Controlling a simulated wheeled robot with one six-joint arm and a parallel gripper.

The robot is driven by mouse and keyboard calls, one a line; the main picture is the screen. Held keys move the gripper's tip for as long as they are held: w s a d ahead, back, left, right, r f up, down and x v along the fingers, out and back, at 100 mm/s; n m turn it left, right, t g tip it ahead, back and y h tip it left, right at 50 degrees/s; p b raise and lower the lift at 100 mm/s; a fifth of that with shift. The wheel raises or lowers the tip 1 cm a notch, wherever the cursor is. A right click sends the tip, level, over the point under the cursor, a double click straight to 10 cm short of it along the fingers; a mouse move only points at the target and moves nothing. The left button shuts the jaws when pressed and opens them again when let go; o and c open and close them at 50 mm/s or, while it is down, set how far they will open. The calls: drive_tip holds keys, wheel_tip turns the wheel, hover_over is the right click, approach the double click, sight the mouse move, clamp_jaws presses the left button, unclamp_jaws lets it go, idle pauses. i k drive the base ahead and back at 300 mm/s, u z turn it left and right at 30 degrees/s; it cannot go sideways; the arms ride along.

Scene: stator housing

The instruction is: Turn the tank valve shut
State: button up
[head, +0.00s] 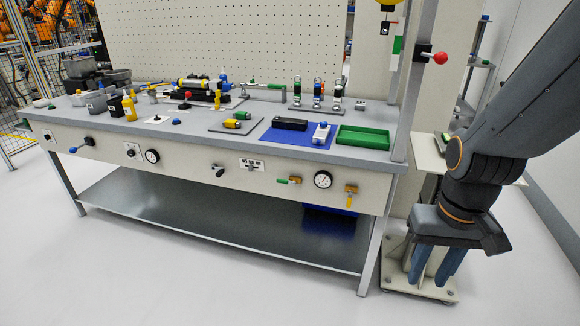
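Several valves sit on the front panel of the workbench. A brass valve with a green handle (288,181) is left of the right gauge (322,180); its handle lies about level. A brass valve with a yellow handle (350,196) is right of that gauge; its handle hangs down. Labels are too small to read, so I cannot tell which is the tank valve. My gripper (436,268) points down at the right, apart from the bench, its blue fingers spread with nothing seen between them.
The benchtop (185,134) holds a green tray (363,138), a blue mat (275,136) and several small parts. A post with a red knob (440,58) rises at the right end. A pale stand (398,270) is behind my gripper. The floor before the bench is clear.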

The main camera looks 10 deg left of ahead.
sight(279, 180)
drive_tip(key=i, duration=0.3)
drive_tip(key=u, duration=2)
drive_tip(key=i, duration=1.1)
drive_tip(key=z, duration=1.5)
drive_tip(key=k, duration=0.8)
drive_tip(key=z, duration=0.15)
